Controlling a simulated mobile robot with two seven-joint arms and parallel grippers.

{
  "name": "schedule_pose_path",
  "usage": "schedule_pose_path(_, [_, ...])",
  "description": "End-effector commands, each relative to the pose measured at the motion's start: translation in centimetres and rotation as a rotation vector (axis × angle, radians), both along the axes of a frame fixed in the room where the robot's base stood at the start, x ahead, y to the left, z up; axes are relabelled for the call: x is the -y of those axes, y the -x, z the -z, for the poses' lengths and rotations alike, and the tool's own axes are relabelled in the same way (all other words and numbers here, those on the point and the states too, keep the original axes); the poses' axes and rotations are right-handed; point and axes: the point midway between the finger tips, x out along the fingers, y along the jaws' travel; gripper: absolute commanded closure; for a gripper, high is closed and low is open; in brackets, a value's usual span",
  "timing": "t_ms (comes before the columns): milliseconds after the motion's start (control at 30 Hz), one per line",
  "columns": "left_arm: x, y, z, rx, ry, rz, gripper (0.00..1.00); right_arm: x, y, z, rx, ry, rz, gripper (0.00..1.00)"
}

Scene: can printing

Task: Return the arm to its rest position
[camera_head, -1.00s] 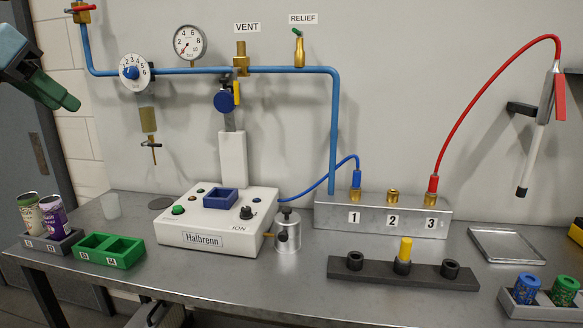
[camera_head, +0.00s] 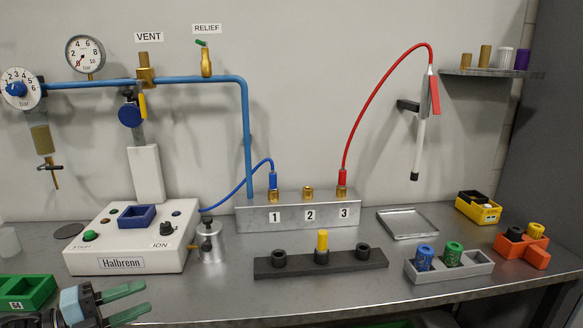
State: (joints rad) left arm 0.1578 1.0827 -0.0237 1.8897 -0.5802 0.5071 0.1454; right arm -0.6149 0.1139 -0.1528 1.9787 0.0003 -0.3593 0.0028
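My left gripper (camera_head: 128,301) is low at the left of the head view, with its two green fingers apart and nothing between them. It is in front of the white Halbrenn box (camera_head: 128,260) and just right of the green tray (camera_head: 28,290). Whether it touches the table cannot be told. My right gripper is not in view.
The steel table (camera_head: 330,296) holds a grey port block (camera_head: 250,218), a black rack (camera_head: 300,266) with a yellow plug, a grey tray (camera_head: 478,270) with blue and green cans, an orange holder (camera_head: 538,256) and a yellow bin (camera_head: 488,212). The front edge strip is mostly clear.

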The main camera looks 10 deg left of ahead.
Motion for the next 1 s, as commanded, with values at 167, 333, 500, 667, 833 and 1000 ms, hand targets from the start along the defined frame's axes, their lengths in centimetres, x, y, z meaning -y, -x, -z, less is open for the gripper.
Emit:
schedule_pose_path(167, [1.6,2.8,8.7,-0.221,0.323,-0.221,0.64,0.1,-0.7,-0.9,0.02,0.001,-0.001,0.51])
schedule_pose_path(333, [3.3,7.7,17.3,-0.478,0.572,-0.464,0.64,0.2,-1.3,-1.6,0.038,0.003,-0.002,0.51])
schedule_pose_path(500, [6.4,15.0,25.3,-0.775,0.776,-0.716,0.64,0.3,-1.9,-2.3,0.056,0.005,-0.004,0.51])
schedule_pose_path(667, [10.3,22.5,30.6,-1.044,0.912,-0.92,0.64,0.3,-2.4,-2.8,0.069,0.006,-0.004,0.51])
schedule_pose_path(833, [13.5,27.6,33.0,-1.226,0.988,-1.041,0.64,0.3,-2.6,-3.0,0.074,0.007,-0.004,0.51])
schedule_pose_path(1000, [14.4,29.1,33.6,-1.282,1.008,-1.075,0.64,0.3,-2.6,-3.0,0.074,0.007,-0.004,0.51])
